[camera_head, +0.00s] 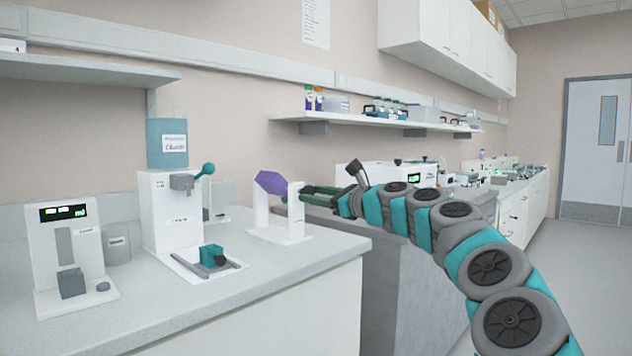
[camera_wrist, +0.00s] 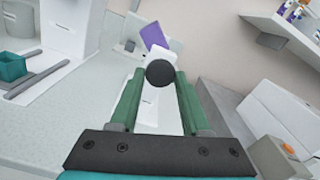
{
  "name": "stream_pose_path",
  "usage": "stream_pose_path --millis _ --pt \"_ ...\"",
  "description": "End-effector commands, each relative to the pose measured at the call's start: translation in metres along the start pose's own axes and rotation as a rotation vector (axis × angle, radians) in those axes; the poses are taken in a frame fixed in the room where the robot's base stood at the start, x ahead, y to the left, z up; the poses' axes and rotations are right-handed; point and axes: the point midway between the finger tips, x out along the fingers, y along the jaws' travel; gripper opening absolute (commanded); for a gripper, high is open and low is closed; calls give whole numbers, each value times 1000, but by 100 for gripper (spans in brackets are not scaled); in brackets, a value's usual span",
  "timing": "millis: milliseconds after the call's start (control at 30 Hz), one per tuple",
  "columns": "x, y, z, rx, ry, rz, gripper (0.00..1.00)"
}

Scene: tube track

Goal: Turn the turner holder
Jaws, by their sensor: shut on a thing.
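The turner holder is a white stand (camera_head: 284,232) with two uprights and a purple block (camera_head: 270,182) held tilted between them, near the right end of the left counter. In the wrist view the purple block (camera_wrist: 153,36) and the white stand (camera_wrist: 163,112) lie beyond a dark round knob (camera_wrist: 160,74). My gripper (camera_head: 304,191) reaches in from the right at the height of the right upright. In the wrist view my gripper (camera_wrist: 160,80) is shut on the knob, with a green finger on each side.
Left of the stand are a white dispenser (camera_head: 165,212) with a teal lever, a small teal block (camera_head: 211,255) on its base plate, and a display device (camera_head: 67,250). A grey counter (camera_head: 420,240) stands behind my arm. The left counter's front right corner is clear.

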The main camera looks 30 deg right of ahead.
Motion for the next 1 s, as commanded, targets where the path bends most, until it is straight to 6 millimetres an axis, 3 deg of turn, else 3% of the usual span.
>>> stream_pose_path --millis 1000 --pt "0 0 -2 -966 -1 -2 0"
